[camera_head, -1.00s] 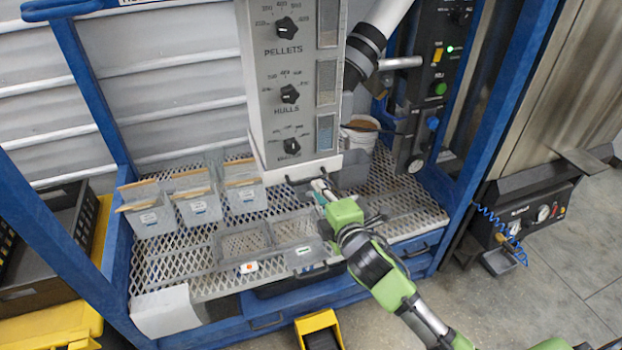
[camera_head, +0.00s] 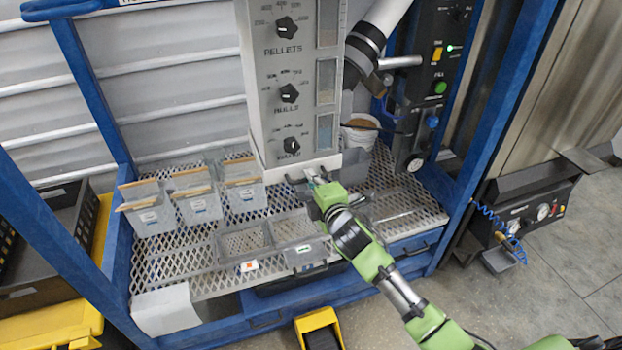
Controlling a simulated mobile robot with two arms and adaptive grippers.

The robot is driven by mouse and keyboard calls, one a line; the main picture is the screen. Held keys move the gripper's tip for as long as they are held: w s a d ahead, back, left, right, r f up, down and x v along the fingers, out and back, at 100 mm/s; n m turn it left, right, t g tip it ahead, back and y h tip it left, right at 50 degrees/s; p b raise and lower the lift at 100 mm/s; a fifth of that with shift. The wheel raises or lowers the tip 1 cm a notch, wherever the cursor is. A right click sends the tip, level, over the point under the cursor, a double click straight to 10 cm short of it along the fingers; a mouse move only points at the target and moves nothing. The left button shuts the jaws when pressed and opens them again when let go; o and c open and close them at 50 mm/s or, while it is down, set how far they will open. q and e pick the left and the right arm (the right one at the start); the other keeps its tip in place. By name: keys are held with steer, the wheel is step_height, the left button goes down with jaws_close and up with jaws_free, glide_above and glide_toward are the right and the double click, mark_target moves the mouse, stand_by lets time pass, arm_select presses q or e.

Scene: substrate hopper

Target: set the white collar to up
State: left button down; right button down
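The white collar (camera_head: 273,177) is a pale band around the bottom end of the grey hopper column (camera_head: 258,110). It shows near the middle of the head view. My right gripper (camera_head: 313,178) is at the collar's front lower edge, with its arm coming in from the lower right. The fingertips are small and dark against the collar and the grey parts beneath. I cannot tell whether they touch the collar or close on anything. The collar's back side is hidden. My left gripper is not in view.
The column carries several black dials (camera_head: 290,93). Clear bins with dividers (camera_head: 150,216) stand on the mesh shelf (camera_head: 170,262) at left. Two empty clear trays (camera_head: 296,228) are below my gripper. A white bucket (camera_head: 360,133) and a control panel (camera_head: 428,110) are at right, inside blue frame posts.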

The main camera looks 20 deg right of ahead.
step_height(320, 180, up, 4)
steer(key=p, duration=0.4)
steer(key=shift+w+r, duration=0.1)
steer(key=shift+r, duration=0.05)
steer(key=c, duration=2.5)
jaws_free()
steer(key=v, duration=1.2)
